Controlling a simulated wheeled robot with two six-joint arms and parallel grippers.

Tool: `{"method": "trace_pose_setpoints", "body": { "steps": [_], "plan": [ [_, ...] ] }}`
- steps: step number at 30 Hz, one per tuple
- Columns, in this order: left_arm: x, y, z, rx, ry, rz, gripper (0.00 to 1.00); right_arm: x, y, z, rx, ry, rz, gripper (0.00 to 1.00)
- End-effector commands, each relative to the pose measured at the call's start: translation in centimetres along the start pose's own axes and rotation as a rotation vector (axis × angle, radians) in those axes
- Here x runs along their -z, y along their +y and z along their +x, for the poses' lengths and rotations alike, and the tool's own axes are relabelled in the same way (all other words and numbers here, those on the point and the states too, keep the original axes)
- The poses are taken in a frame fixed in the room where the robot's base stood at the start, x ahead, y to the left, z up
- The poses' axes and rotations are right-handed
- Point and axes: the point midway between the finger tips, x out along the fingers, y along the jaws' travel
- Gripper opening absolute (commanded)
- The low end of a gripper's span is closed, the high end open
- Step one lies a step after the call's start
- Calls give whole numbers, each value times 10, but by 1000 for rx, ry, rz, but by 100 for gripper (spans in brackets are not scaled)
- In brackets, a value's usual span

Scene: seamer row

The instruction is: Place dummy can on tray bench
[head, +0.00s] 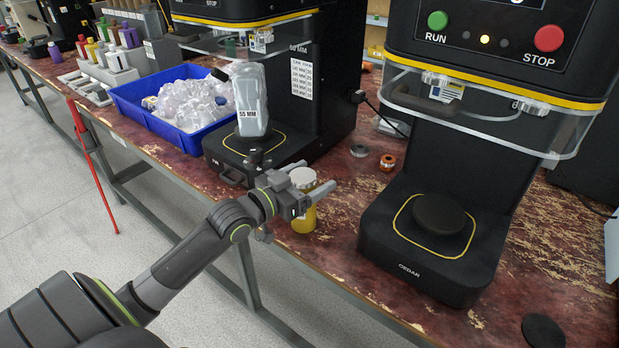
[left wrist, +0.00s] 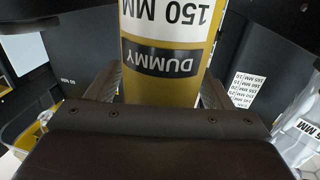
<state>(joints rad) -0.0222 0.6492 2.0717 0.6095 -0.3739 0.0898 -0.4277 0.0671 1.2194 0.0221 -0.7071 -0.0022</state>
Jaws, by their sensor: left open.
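The dummy can (head: 304,220) is yellow with a pale top and stands upright on the worn red-brown bench near its front edge. In the left wrist view the can (left wrist: 165,88) fills the middle, with a "150 MM" label and a black "DUMMY" band. My left gripper (head: 316,183) is open, with one finger on each side of the can. Whether either finger touches it I cannot tell. The far side of the can is hidden. I cannot tell any separate tray bench apart. My right gripper is out of view.
The CEDAR seamer (head: 430,245), with a black round plate, stands right of the can. Another seamer (head: 245,165) behind left holds a grey "55 MM" piece (head: 249,95). A blue bin (head: 150,108) of clear plastic items is farther left. Small rings (head: 387,162) lie behind the can.

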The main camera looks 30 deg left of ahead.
Motion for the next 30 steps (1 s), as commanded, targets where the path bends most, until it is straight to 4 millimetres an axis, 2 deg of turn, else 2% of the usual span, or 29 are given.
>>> {"method": "trace_pose_setpoints", "body": {
  "steps": [6, 8, 21, 30],
  "plan": [
    [3, 0, 0, 0, 0, 0, 75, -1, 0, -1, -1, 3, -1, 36],
    [4, 0, -2, 1, -2, 1, 75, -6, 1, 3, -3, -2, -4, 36],
    [5, 0, -63, -1, -6, 1, 75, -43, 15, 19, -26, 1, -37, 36],
    [6, 0, -105, 2, -4, -2, 75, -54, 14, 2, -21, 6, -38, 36]
  ]
}}
